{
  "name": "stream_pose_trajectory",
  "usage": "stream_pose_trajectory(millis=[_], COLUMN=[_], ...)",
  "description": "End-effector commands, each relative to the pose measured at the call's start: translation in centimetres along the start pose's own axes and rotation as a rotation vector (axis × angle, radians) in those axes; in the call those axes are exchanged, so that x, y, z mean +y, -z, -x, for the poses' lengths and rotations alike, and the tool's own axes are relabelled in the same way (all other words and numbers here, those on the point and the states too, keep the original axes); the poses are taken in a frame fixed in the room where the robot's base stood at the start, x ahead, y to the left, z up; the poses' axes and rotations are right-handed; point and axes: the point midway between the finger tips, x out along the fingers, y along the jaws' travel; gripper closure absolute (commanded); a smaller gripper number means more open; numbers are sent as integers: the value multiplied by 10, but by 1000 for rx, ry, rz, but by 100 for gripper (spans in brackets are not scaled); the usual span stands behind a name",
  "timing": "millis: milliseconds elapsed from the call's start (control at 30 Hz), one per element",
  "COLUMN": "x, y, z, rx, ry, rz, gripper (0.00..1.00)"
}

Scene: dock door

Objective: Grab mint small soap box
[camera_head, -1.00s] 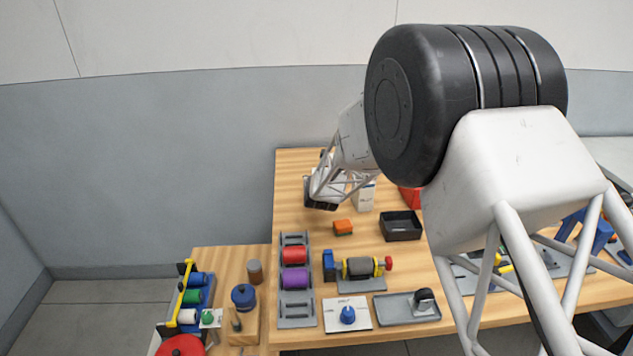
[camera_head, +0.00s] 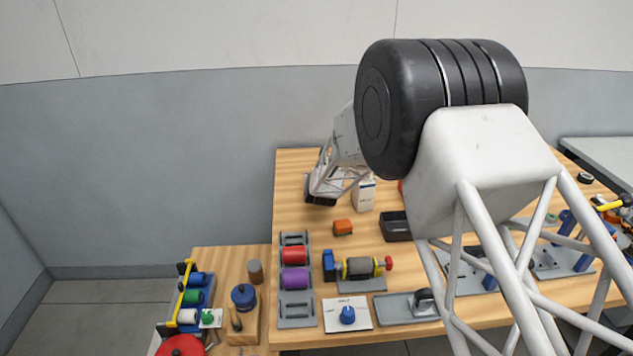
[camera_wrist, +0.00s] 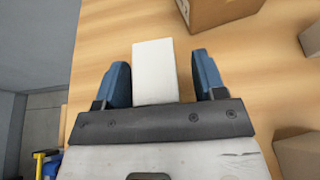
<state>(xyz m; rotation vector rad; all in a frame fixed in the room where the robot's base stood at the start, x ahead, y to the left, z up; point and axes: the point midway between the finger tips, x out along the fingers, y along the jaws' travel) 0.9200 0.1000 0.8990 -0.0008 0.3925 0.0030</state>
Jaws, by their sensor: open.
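A pale, whitish small box (camera_wrist: 155,75) lies between the two blue fingers of my gripper (camera_wrist: 160,60) in the wrist view. I see no clear mint tint on it. The jaws are open, one finger on each side of the box, with a small gap at the right finger and the left finger very close. In the head view my gripper (camera_head: 320,198) is low over the back left of the table, and the box between its fingers is hidden there.
A brown carton (camera_wrist: 222,8) is ahead and right in the wrist view. A white carton (camera_head: 363,196) stands right of my gripper in the head view. An orange block (camera_head: 342,228) and a black tray (camera_head: 396,227) are nearer on the wooden table (camera_head: 292,190).

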Motion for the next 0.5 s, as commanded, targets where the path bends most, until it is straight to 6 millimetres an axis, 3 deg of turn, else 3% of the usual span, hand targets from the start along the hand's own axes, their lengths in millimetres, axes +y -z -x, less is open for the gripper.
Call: stream_pose_trajectory(millis=[167,500], x=[0,0], y=[0,0], z=[0,0], rx=[0,0], ry=[0,0], rz=[0,0], gripper=[38,90])
